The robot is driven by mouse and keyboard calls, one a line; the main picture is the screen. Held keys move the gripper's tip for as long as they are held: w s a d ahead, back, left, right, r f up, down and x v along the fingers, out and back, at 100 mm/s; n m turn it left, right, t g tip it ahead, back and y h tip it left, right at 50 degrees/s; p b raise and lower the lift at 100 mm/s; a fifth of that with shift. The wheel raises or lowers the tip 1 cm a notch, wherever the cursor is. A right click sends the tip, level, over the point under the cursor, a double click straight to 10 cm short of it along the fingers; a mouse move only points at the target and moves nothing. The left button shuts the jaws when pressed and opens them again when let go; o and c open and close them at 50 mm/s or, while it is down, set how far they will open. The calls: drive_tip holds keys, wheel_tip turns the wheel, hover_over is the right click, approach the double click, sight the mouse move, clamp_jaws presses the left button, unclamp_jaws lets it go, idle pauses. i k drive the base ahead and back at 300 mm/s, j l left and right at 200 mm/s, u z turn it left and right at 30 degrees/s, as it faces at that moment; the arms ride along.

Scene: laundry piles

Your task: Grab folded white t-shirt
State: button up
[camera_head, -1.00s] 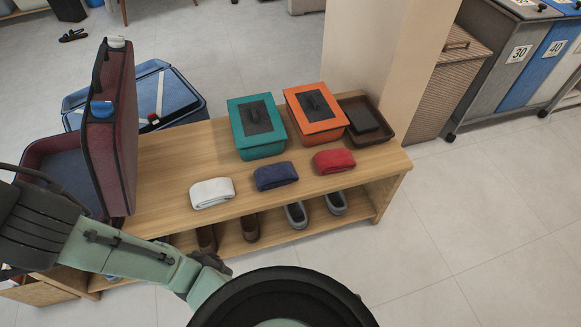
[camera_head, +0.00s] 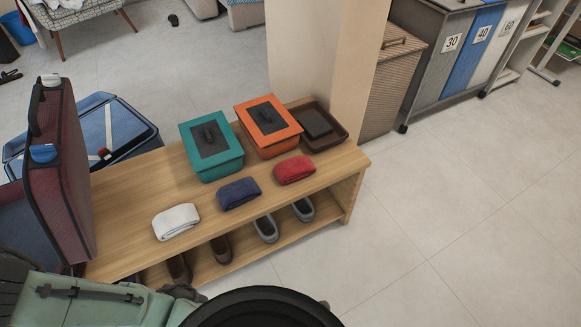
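The folded white t-shirt (camera_head: 176,221) lies flat near the front edge of the wooden bench (camera_head: 125,215), at the left end of a row of folded clothes. A folded navy garment (camera_head: 238,193) and a folded red garment (camera_head: 294,169) lie to its right, with gaps between them. My green arm shows at the lower left. A small dark part at its end, likely my gripper (camera_head: 181,291), shows below the bench's front edge in the picture, apart from the t-shirt. Its fingers cannot be made out, as my arm hides most of it.
A teal box (camera_head: 227,165), an orange box (camera_head: 282,140) and a brown tray (camera_head: 338,137) stand behind the clothes. An open maroon suitcase (camera_head: 62,175) stands upright at the left. Shoes (camera_head: 266,229) are on the lower shelf. The floor at the right is clear.

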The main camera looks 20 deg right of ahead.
sight(168, 224)
drive_tip(key=l+u, duration=0.15)
drive_tip(key=u, duration=0.25)
drive_tip(key=i+l+u, duration=0.1)
drive_tip(key=l+u, duration=0.15)
drive_tip(key=u, duration=0.15)
drive_tip(key=l+u, duration=0.15)
drive_tip(key=u, duration=0.25)
drive_tip(key=l+u, duration=0.2)
drive_tip(key=l, duration=0.4)
drive_tip(key=k+l+u, duration=0.2)
drive_tip(key=l, duration=1.05)
drive_tip(key=i+j, duration=0.1)
drive_tip(key=j, duration=0.45)
drive_tip(key=i+u, duration=0.05)
